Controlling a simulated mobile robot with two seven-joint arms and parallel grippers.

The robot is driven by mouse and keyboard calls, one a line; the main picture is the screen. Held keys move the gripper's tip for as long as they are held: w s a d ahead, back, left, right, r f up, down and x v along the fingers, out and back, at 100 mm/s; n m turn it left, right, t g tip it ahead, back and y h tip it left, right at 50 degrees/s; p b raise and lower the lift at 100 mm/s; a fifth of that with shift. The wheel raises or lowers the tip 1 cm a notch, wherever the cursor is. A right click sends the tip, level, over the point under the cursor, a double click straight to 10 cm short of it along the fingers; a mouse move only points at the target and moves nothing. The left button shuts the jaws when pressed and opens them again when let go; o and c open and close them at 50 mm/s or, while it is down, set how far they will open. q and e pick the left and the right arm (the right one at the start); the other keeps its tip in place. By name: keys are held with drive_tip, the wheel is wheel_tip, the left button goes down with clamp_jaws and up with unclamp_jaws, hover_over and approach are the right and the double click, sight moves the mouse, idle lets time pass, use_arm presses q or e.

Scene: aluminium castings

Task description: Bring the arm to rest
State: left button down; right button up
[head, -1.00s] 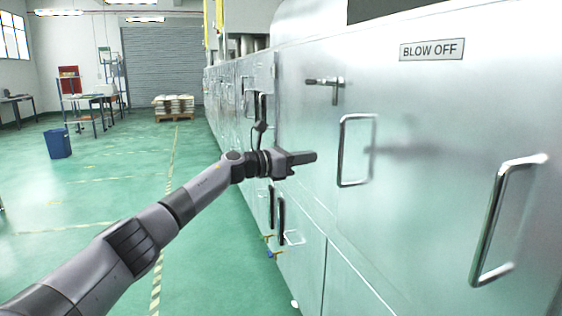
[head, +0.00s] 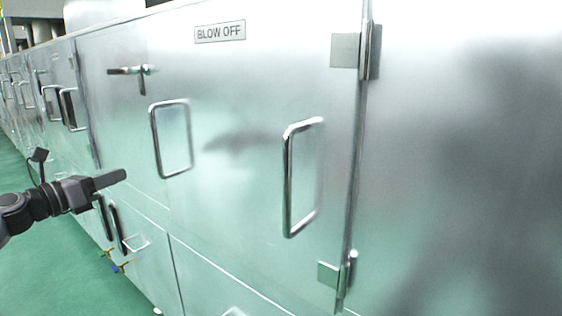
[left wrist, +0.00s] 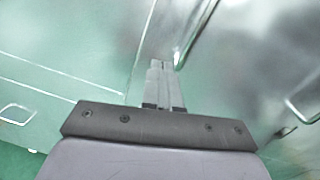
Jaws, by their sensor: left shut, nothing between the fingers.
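My left arm comes in at the left edge of the head view. Its gripper (head: 110,179) is shut and empty, with the fingers pointing right in front of the metal cabinet (head: 260,150). In the left wrist view the closed fingers (left wrist: 164,84) lie side by side with nothing between them, and the cabinet front is beyond them. I cannot tell how wide the gap to the cabinet is. My right gripper is not in view.
The cabinet door has a tall handle (head: 288,180), a framed handle (head: 154,140), a latch (head: 143,80) and hinges on the right (head: 345,50). A "BLOW OFF" sign (head: 220,32) is above. Green floor (head: 50,270) shows open at the lower left.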

use_arm(q)
drive_tip(key=s+d+f+n+p, duration=0.1)
drive_tip(key=s+d+f+n, duration=0.2)
drive_tip(key=d+f+n, duration=0.25)
drive_tip(key=s+d+f+n+y+p, duration=0.1)
drive_tip(key=s+d+f+n+p, duration=0.15)
drive_tip(key=d+f+n, duration=0.35)
drive_tip(key=s+d+f+n+p, duration=0.1)
drive_tip(key=s+d+f+n, duration=0.35)
drive_tip(key=f, duration=0.25)
drive_tip(key=s+d+f+n+g+y+p, duration=0.1)
drive_tip(key=s+f+n+y, duration=0.1)
drive_tip(key=s+f+n, duration=0.2)
drive_tip(key=s+d+f+n+g+y+p, duration=0.2)
drive_tip(key=s+f+n, duration=0.2)
drive_tip(key=s+n, duration=0.6)
drive_tip(key=s+d+f+n+g+y+p, duration=0.1)
drive_tip(key=s+f+n+g, duration=0.1)
drive_tip(key=s+f+n, duration=0.2)
drive_tip(key=s+n, duration=0.3)
drive_tip(key=s, duration=0.5)
drive_tip(key=shift+d+f+n+y+p, duration=0.25)
drive_tip(key=shift+f+n+y+p, duration=0.05)
drive_tip(key=shift+f+y, duration=0.1)
